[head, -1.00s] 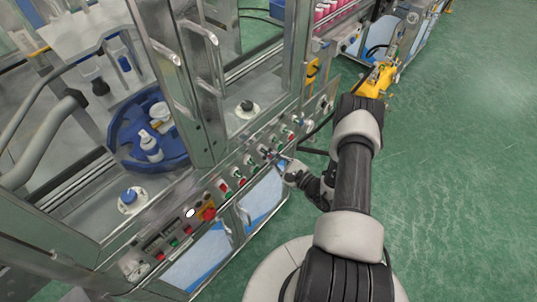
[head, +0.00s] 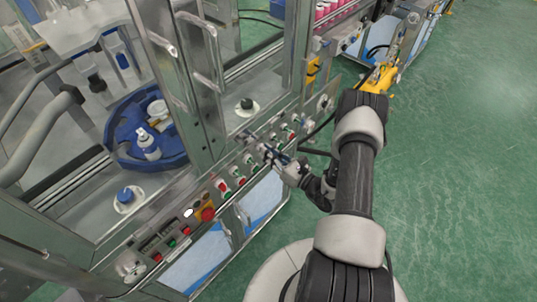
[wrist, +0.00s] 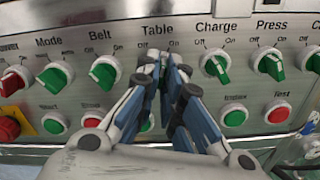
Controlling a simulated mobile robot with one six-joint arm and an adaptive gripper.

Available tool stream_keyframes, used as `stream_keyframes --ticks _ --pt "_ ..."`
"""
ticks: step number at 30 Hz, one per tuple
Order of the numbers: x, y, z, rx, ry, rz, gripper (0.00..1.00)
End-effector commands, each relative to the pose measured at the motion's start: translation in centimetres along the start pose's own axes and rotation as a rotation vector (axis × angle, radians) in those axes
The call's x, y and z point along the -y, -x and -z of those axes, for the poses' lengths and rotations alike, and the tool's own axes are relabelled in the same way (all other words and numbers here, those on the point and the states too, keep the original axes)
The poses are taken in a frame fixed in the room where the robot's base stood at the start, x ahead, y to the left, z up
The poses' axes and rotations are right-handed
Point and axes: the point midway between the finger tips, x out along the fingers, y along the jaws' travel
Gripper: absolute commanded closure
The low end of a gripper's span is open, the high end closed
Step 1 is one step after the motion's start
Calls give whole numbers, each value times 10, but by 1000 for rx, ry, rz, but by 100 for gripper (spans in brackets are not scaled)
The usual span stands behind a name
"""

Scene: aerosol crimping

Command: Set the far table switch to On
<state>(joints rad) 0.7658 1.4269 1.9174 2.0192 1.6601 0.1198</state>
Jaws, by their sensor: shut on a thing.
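My gripper (wrist: 165,66) is at the control panel, under the printed "Table" label (wrist: 157,29) in the wrist view. Its blue-grey fingers are shut on the table switch, which they almost wholly hide. I cannot tell which way its knob points. "Off" and "On" marks show above, left and right of the fingertips. In the head view my gripper (head: 272,153) reaches the panel from the right, and the switch is too small to make out there.
A green Belt knob (wrist: 104,72) is left of the fingers, and a green Charge knob (wrist: 216,68) is close on the right. A green button peeks out below the fingers. A red emergency button (head: 207,214) is further along the panel. Green floor is free at right.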

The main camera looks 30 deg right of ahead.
Motion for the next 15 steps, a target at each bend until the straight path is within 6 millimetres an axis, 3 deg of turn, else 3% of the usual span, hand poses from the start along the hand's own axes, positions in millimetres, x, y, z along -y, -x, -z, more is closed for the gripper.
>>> stream_keyframes --ticks 15 --pt "0 0 1 -2 -224 1 100"
